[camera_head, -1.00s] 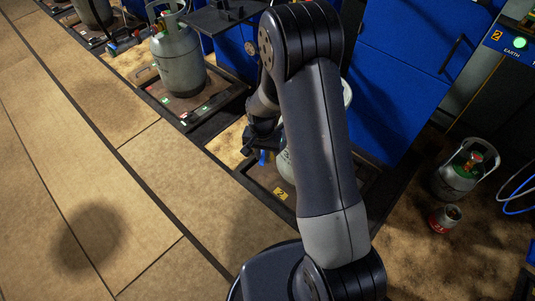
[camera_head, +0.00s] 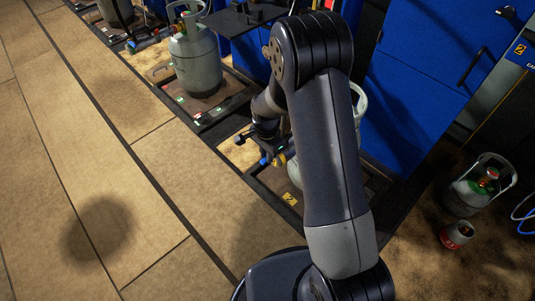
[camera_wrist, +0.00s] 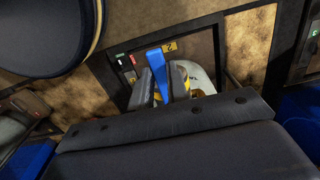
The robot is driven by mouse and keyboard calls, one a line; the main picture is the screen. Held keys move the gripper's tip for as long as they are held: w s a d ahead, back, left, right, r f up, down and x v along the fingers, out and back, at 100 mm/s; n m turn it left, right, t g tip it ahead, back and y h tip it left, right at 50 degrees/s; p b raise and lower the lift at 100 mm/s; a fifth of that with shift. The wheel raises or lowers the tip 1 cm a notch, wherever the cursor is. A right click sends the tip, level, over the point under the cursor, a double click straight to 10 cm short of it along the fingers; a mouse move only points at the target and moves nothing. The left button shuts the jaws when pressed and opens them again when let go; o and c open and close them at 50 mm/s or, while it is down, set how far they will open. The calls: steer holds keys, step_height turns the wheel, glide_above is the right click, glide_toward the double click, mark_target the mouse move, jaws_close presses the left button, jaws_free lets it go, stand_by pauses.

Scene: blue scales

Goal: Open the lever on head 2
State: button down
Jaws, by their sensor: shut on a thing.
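The lever on head 2 is blue and stands between my gripper's fingers in the wrist view (camera_wrist: 156,66). My gripper (camera_wrist: 162,84) is shut on this lever. Yellow parts of the head (camera_wrist: 186,76) show just right of the fingers. In the head view my gripper (camera_head: 264,150) is low beside a gas cylinder (camera_head: 359,100) on the scale marked 2 (camera_head: 289,198). A bit of blue shows at the fingertips there. My arm hides most of that cylinder, and the fingers hide the lever's base.
A grey cylinder (camera_head: 195,62) stands on the neighbouring scale at the upper left. A blue cabinet (camera_head: 418,90) is behind my arm. Another cylinder (camera_head: 478,188) and a red-and-white can (camera_head: 456,235) stand on the right. The tan floor at left is clear.

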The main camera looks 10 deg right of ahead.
stand_by(0.3)
steer(key=c, duration=1.4)
jaws_free()
steer(key=shift+o, duration=0.2)
step_height(320, 180, up, 11)
steer(key=p, duration=0.2)
steer(key=shift+f, duration=0.15)
step_height(320, 180, down, 11)
steer(key=shift+r+b, duration=0.1)
steer(key=shift+b, duration=0.95)
steer(key=shift+r, duration=0.15)
